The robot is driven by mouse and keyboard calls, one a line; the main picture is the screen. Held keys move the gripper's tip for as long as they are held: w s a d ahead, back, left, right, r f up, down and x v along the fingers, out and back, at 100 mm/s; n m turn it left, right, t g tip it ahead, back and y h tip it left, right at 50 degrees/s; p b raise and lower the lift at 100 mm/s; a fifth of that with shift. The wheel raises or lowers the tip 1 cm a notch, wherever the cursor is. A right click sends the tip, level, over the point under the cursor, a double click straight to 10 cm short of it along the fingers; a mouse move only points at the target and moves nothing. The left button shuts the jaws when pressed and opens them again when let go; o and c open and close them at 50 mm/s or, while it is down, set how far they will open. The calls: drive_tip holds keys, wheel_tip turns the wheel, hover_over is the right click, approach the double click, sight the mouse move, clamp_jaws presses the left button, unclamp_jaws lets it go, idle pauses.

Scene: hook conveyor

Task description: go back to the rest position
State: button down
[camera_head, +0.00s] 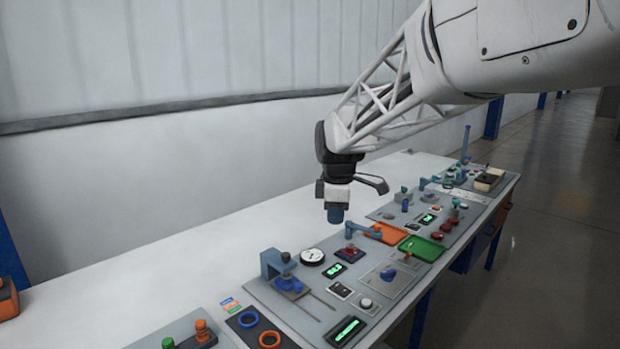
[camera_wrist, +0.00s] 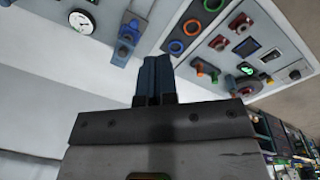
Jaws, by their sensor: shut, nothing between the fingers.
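My gripper (camera_head: 335,214) hangs above the bench in the head view, with its blue fingers pointing down. In the wrist view the blue fingers (camera_wrist: 153,78) are pressed together, with nothing visible between them. The gripper is clear of the panels and touches nothing that I can see. My arm reaches in from the upper right in the head view.
Below stands a grey control panel (camera_head: 262,292) with a blue clamp (camera_head: 276,262), a round gauge (camera_head: 312,256) and a blue lever (camera_head: 362,231). Orange (camera_head: 387,234) and green (camera_head: 421,248) trays lie to the right. The white bench (camera_head: 150,270) behind is bare.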

drive_tip(key=s+d+f+m, duration=0.2)
drive_tip(key=s+d+m, duration=0.2)
drive_tip(key=s, duration=0.7)
drive_tip(key=s+d+f+m+t, duration=0.1)
drive_tip(key=s+d+f+m, duration=0.1)
drive_tip(key=s+d+m, duration=0.2)
drive_tip(key=s+d+f+m, duration=0.2)
drive_tip(key=s+m, duration=0.7)
drive_tip(key=s, duration=1.1)
drive_tip(key=d, duration=0.2)
drive_tip(key=shift+s+d+t, duration=0.15)
drive_tip(key=shift+d+t, duration=0.15)
